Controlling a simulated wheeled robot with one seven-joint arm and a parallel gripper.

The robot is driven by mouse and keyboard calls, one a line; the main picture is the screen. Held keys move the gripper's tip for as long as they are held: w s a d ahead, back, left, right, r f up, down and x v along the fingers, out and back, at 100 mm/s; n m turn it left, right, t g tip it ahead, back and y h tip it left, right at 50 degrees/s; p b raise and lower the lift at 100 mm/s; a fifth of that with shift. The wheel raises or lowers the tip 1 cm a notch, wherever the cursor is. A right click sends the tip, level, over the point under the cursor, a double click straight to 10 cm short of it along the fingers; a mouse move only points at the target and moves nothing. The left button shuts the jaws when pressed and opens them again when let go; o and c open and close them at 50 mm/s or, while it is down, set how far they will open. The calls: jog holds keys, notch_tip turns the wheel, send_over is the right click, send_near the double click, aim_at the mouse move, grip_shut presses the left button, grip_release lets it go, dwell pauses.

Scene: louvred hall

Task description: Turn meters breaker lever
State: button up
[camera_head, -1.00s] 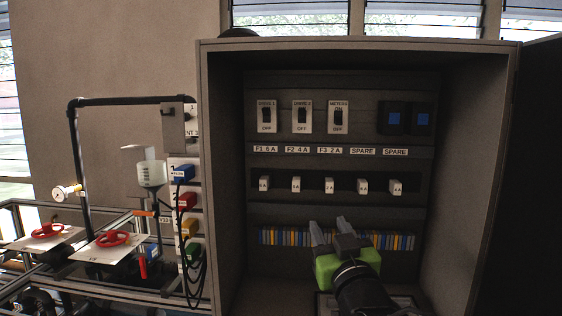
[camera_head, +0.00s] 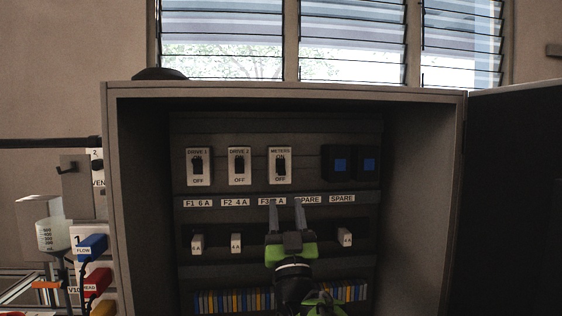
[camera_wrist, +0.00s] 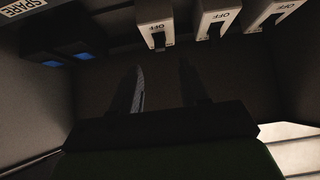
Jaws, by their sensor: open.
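The METERS breaker (camera_head: 280,166) is a white plate with a dark lever in the top row of the cabinet, right of the two DRIVE breakers. Its ON and OFF marks both show, and its lever looks a little lower than its neighbours'. In the wrist view, the picture is upside down and the METERS breaker (camera_wrist: 155,26) is at the top, beyond the fingers. My gripper (camera_head: 286,203) is open and empty, fingers pointing up, just below the METERS breaker and apart from it. In the wrist view, the gripper (camera_wrist: 161,68) shows both fingers apart.
DRIVE 1 (camera_head: 198,166) and DRIVE 2 (camera_head: 239,166) stand to the left, two blue-faced blocks (camera_head: 341,165) to the right. A label strip and fuse row lie below, partly hidden by my gripper. The cabinet's side walls and open door (camera_head: 515,200) bound the space.

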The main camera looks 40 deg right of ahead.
aim_at(282, 176)
jog(key=p+x, duration=0.5)
jog(key=x, duration=0.3)
jog(key=shift+r+p, duration=0.2)
jog(key=shift+p, duration=0.1)
jog(key=shift+f, duration=0.1)
grip_shut()
